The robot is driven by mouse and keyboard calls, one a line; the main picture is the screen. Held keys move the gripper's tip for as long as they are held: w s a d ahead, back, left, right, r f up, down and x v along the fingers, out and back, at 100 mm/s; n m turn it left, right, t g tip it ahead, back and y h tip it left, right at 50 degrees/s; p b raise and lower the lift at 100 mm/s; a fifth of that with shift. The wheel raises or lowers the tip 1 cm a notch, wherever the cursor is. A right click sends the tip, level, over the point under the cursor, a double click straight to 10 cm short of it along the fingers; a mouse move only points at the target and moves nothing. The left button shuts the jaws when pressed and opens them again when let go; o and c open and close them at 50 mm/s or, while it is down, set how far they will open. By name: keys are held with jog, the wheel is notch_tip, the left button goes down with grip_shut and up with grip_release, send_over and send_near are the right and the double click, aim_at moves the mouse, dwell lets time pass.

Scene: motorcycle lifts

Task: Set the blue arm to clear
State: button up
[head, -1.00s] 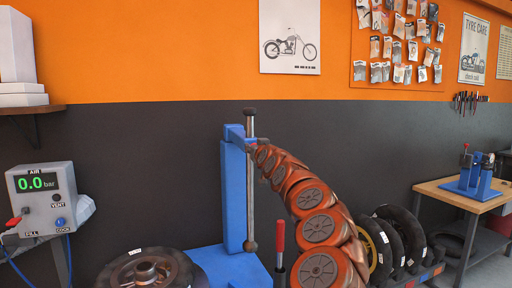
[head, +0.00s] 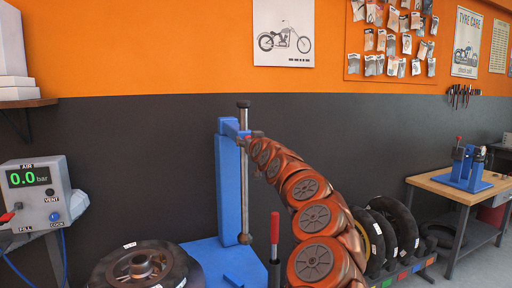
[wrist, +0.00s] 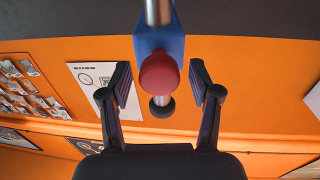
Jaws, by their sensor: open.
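The blue arm (head: 231,130) sits at the top of the blue column (head: 229,185) of the tyre machine and reaches toward a vertical metal rod (head: 244,180). In the wrist view a blue block (wrist: 151,46) with a red knob (wrist: 159,73) is close in front, with the rod and its dark round end (wrist: 162,107) behind the knob. My gripper (wrist: 160,88) is open, one finger on each side of the knob, with gaps showing on both sides. In the head view my orange arm ends near the rod top, and its fingers are too small to make out.
A tyre on a rim (head: 142,268) lies at the front left of the machine. A red-handled lever (head: 275,228) stands near my arm. The air box (head: 38,193) is at left. Several tyres (head: 397,232) and a wooden workbench (head: 462,188) are at right.

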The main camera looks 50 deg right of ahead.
jog(key=v, duration=1.1)
jog(key=shift+s, duration=0.25)
jog(key=shift+a, duration=0.1)
